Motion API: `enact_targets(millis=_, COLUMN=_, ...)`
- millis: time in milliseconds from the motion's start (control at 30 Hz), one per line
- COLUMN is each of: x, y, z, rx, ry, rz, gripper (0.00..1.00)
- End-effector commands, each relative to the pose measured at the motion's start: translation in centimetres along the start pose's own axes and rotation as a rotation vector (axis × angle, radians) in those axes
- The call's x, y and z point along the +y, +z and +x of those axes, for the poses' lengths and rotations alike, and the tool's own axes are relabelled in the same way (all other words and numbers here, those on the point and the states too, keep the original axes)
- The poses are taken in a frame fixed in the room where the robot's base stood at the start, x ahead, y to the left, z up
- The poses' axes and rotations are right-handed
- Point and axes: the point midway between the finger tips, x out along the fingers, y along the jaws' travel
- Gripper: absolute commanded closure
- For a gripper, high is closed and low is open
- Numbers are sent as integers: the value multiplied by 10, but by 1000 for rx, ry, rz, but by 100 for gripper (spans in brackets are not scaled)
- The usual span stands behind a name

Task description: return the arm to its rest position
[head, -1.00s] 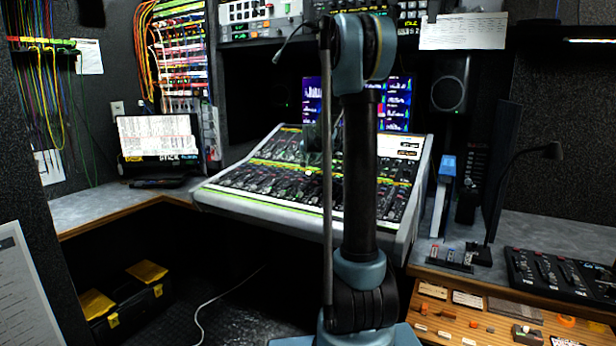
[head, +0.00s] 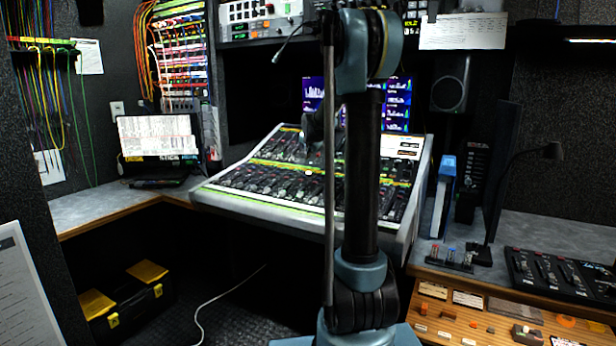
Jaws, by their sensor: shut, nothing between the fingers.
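My arm (head: 362,190) stands upright in the middle of the head view, with its bent joint at the top. My gripper (head: 314,130) shows only as a small dark shape left of the upper arm, in front of the mixing console's back edge and the screens. The arm's rod hides part of it. It is shut and holds nothing. It seems apart from the console, though its distance is hard to tell.
The mixing console (head: 265,208) stands behind my arm, with lit screens (head: 396,105) behind it. A laptop (head: 158,138) is on the left counter. A toolbox (head: 125,300) is on the floor.

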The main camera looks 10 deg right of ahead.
Motion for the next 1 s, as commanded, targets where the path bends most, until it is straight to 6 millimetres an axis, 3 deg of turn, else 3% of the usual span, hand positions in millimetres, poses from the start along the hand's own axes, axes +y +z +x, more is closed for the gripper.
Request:
enact_targets(millis=267, x=6, y=6, z=-11, rx=-11, ry=10, rz=-16, gripper=100)
enact_targets(millis=567, x=54, y=51, z=-82, rx=-105, ry=82, rz=-139, gripper=100)
enact_targets(millis=1000, x=145, y=145, z=-187, rx=-288, ry=168, rz=-345, gripper=100)
